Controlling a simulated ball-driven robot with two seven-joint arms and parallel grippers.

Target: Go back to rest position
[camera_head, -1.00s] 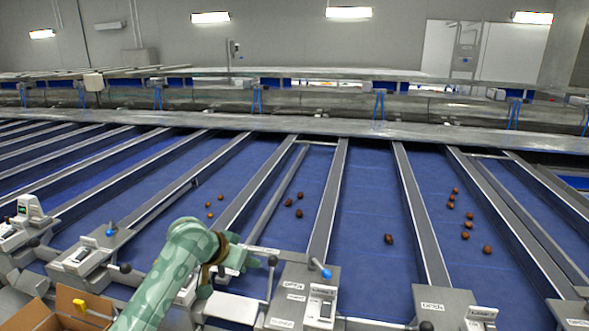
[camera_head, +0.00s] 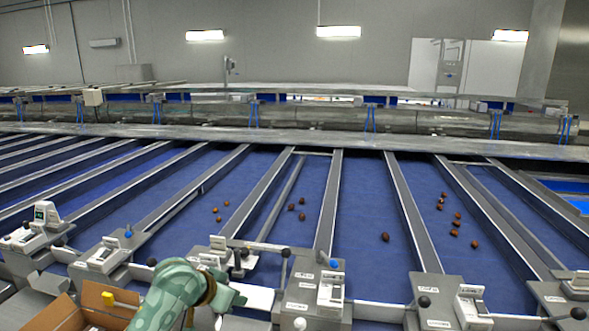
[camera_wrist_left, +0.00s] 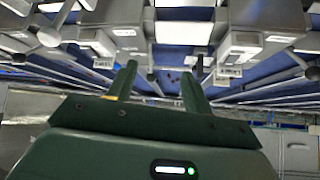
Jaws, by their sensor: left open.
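My left arm comes in at the bottom of the head view, with its green, patterned links bent over the near edge of the machine. My left gripper (camera_wrist_left: 158,82) shows in the left wrist view as two green fingers set apart, with nothing between them. In the head view its fingers are mostly hidden by the wrist and cut off low in the picture. My right gripper is not in view.
Blue belt lanes (camera_head: 352,205) with metal dividers carry several brown dates (camera_head: 385,237). Control boxes (camera_head: 318,290) with knobs line the near edge. An open cardboard box (camera_head: 66,315) stands at the lower left. A metal beam (camera_head: 300,138) crosses behind.

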